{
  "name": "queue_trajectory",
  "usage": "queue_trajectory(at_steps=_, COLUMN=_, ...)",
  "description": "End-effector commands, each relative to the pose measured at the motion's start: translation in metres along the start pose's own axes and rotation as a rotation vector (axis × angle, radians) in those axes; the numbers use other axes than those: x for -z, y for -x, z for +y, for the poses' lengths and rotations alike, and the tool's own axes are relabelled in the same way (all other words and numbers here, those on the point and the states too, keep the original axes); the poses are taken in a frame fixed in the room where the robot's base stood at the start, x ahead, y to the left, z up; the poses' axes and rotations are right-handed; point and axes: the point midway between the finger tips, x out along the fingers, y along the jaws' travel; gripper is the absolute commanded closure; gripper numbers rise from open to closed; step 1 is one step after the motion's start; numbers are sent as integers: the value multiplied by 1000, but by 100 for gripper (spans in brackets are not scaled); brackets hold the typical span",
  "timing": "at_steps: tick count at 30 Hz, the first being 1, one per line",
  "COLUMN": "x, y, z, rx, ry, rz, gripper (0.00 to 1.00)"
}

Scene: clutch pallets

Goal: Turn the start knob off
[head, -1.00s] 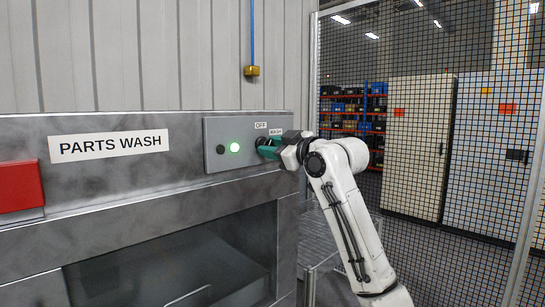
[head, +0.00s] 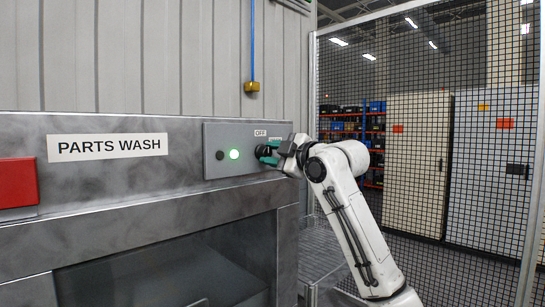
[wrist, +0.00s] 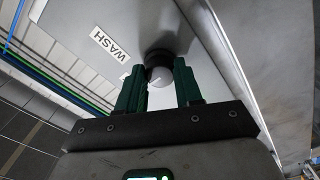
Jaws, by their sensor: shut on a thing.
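The start knob (wrist: 160,70) is a dark round knob with a lighter grey face on the grey control panel (head: 220,170). My gripper (wrist: 158,77) has its two green fingers on either side of the knob and is shut on it. In the head view my gripper (head: 269,153) reaches the panel from the right, and the fingers and wrist cover most of the knob. A label reading OFF (head: 260,133) sits above it. A label reading WASH (wrist: 110,45) shows in the wrist view. The knob's pointer direction cannot be made out.
A lit green lamp (head: 235,154) and a small dark button (head: 220,155) sit left of the knob. A red box (head: 17,183) is at the far left of the PARTS WASH machine. A mesh fence (head: 420,200) stands to the right.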

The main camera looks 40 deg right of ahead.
Motion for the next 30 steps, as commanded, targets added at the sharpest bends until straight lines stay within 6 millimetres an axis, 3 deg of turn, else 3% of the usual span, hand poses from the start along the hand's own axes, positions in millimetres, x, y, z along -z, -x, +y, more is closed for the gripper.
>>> queue_trajectory(at_steps=10, x=0, y=0, z=-1, rx=3, ry=2, rz=0, gripper=96)
queue_trajectory(at_steps=11, x=0, y=0, z=-1, rx=3, ry=2, rz=0, gripper=64)
queue_trajectory(at_steps=18, x=0, y=0, z=-1, rx=1, ry=2, rz=0, gripper=41)
queue_trajectory(at_steps=26, x=0, y=1, z=0, rx=0, ry=2, rz=0, gripper=40)
queue_trajectory(at_steps=30, x=-1, y=11, z=-1, rx=-1, ry=1, rz=1, gripper=40)
